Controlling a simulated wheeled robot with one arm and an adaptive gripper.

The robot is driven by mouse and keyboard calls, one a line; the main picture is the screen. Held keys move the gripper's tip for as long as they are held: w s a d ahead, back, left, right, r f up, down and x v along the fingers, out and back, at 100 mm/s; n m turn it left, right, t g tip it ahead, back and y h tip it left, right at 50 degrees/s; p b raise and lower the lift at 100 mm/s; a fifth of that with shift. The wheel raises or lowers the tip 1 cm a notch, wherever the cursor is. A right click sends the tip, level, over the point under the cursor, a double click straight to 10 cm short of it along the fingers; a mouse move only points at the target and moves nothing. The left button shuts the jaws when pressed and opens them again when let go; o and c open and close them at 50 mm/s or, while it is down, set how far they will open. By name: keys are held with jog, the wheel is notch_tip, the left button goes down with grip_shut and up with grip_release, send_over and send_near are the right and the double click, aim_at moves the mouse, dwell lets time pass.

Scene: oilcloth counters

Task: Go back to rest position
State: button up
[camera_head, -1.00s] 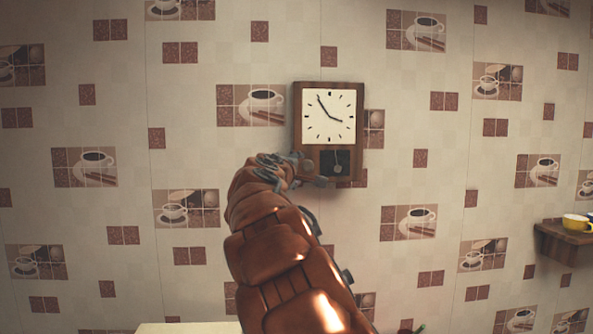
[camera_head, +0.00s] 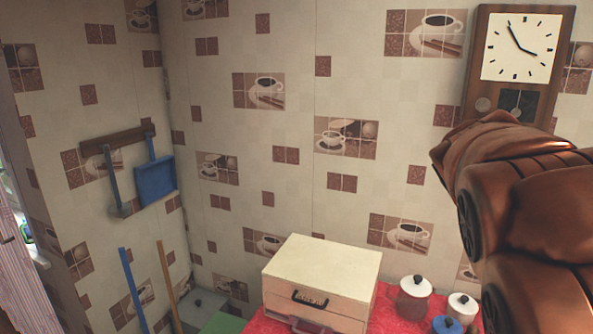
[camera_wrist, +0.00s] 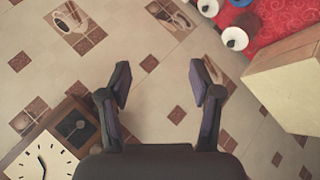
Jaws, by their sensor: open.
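My gripper (camera_wrist: 161,84) shows in the wrist view with its two dark fingers spread apart and nothing between them. It faces the tiled wall. In the head view my brown arm reaches in from the right, and the gripper itself is hidden behind it or out of frame. The wall clock (camera_head: 519,48), a wooden case with a white dial and a pendulum window, hangs at the upper right, just above my arm. In the wrist view the clock (camera_wrist: 42,157) is at the lower left, close beside the gripper.
A cream drawer box (camera_head: 322,267) stands on a red patterned counter (camera_head: 391,314). Lidded jars (camera_head: 414,300) stand right of it, near my arm. A blue dustpan (camera_head: 154,181) hangs on a rack at left. Broom handles (camera_head: 133,290) lean in the corner.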

jog(key=s+a+f+g+y, duration=0.2)
jog(key=s+a+f, duration=0.5)
jog(key=s, duration=0.3)
jog(key=s+a+f+m+g+y, duration=0.1)
jog(key=s+a+f+g+y, duration=0.1)
jog(key=s+a+f, duration=0.5)
jog(key=s+a+f+g+y, duration=0.3)
jog(key=s+a+f, duration=0.4)
jog(key=s, duration=0.7)
jog(key=shift+s+a+y, duration=0.25)
jog(key=shift+s+y, duration=0.1)
jog(key=shift+y, duration=0.25)
